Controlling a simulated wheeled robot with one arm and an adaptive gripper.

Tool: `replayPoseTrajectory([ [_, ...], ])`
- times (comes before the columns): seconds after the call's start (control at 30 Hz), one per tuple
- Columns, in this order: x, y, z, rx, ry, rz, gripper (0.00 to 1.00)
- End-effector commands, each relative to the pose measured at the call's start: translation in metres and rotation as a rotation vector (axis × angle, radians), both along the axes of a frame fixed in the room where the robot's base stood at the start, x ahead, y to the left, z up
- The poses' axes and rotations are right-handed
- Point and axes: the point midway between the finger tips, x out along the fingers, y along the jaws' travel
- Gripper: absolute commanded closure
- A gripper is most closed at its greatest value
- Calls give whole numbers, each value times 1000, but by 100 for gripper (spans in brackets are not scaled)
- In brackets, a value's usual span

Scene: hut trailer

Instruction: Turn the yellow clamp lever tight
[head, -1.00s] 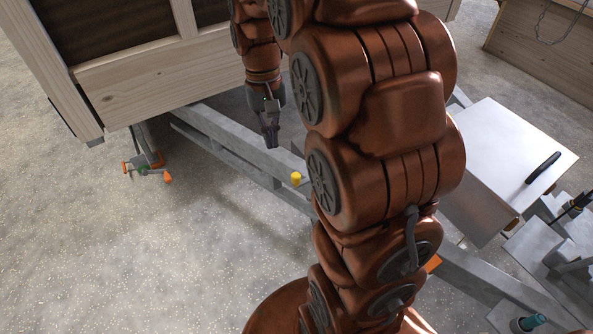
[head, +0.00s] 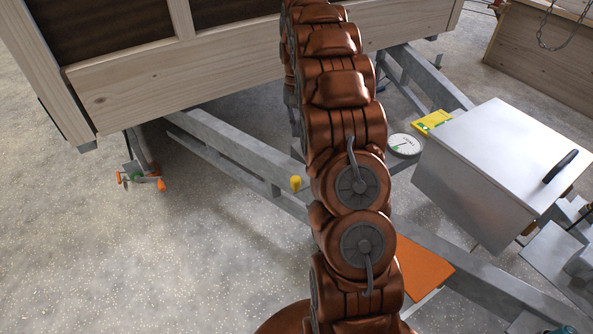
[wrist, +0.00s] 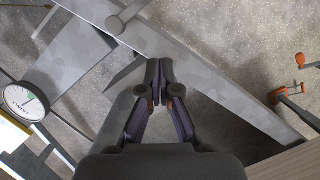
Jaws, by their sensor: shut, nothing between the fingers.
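The yellow clamp lever (head: 295,183) shows its rounded yellow knob in the head view, beside the grey trailer beam (head: 240,148) and just left of my arm. Its base is too small to make out. No yellow knob shows in the wrist view. My gripper (wrist: 160,66) is shut and empty in the wrist view, its two dark fingertips together over the beam (wrist: 205,85). In the head view my arm hides the gripper. A grey round fitting with a rod (wrist: 122,20) lies beyond the fingertips; I cannot tell whether it belongs to the clamp.
A white dial (head: 404,145) and a yellow packet (head: 432,122) lie beside the large grey box (head: 500,165). A leg with orange handles (head: 140,172) stands at the left. The wooden hut wall (head: 190,70) is behind.

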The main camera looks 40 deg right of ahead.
Motion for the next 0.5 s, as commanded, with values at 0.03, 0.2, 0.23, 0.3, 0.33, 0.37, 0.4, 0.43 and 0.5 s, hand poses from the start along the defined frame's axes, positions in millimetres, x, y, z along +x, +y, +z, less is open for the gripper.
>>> replayPoseTrajectory([
  [0.03, 0, -1, 0, 0, 0, -1, 100],
  [0.2, 0, 0, 0, 0, 1, -1, 100],
  [0.23, 0, 0, 0, 0, 1, -1, 100],
  [0.3, 0, 0, -1, 1, 2, 0, 100],
  [0.33, 0, 0, -1, 1, 2, 0, 100],
  [0.37, -1, 0, -2, 1, 2, 0, 100],
  [0.4, -1, 1, -3, 2, 2, 0, 100],
  [0.43, -2, 1, -5, 2, 3, 0, 100],
  [0.5, -3, 2, -10, 4, 6, 0, 100],
])
